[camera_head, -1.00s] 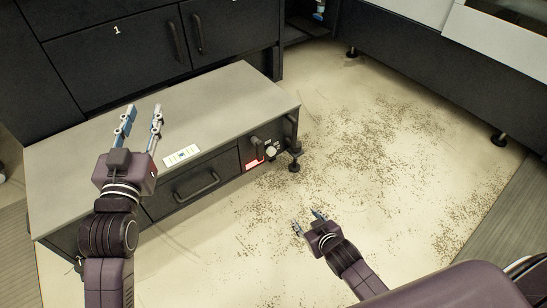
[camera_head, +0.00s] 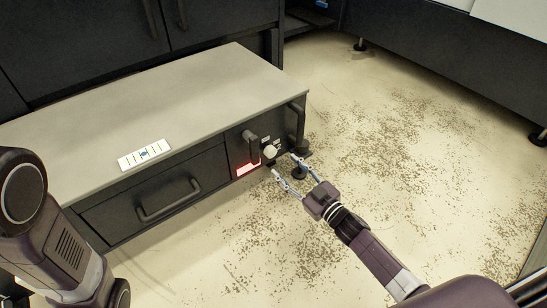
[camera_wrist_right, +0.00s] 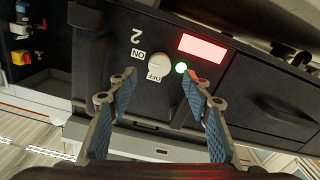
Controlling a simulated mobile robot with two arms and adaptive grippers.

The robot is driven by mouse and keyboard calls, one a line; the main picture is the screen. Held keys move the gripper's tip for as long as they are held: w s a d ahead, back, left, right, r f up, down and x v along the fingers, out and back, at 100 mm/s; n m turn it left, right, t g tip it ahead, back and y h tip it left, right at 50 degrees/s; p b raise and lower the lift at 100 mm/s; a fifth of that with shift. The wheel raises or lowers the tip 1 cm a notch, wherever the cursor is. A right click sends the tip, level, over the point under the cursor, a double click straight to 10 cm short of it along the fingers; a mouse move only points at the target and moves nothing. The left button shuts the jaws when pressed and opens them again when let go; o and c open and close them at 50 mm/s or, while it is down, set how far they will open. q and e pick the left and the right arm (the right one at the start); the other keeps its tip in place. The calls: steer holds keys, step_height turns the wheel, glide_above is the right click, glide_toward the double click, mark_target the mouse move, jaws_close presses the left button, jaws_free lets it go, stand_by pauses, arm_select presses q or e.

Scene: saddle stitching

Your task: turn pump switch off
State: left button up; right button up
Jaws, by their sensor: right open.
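The pump switch is a round white knob (camera_head: 270,151) on the dark front panel of the low cabinet. I cannot tell which way the knob points. My right gripper (camera_head: 285,164) is open and empty, just in front of the panel. In the wrist view its fingers (camera_wrist_right: 159,76) stand on either side of the knob, without clear contact. My left gripper is out of view.
A glowing red display (camera_head: 248,168) and a dark handle (camera_head: 251,146) sit beside the knob. The cabinet has a drawer handle (camera_head: 169,201) and a grey top (camera_head: 190,95) with a label card (camera_head: 145,154). The floor (camera_head: 400,150) at right is open and speckled with debris.

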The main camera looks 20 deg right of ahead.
mark_target(273, 154)
steer(key=b+x, duration=0.3)
steer(key=x, duration=0.3)
steer(key=shift+w+f+b, duration=0.1)
steer(key=shift+b, duration=0.2)
steer(key=shift+w+a, duration=0.2)
steer(key=shift+w, duration=0.35)
steer(key=c, duration=1.1)
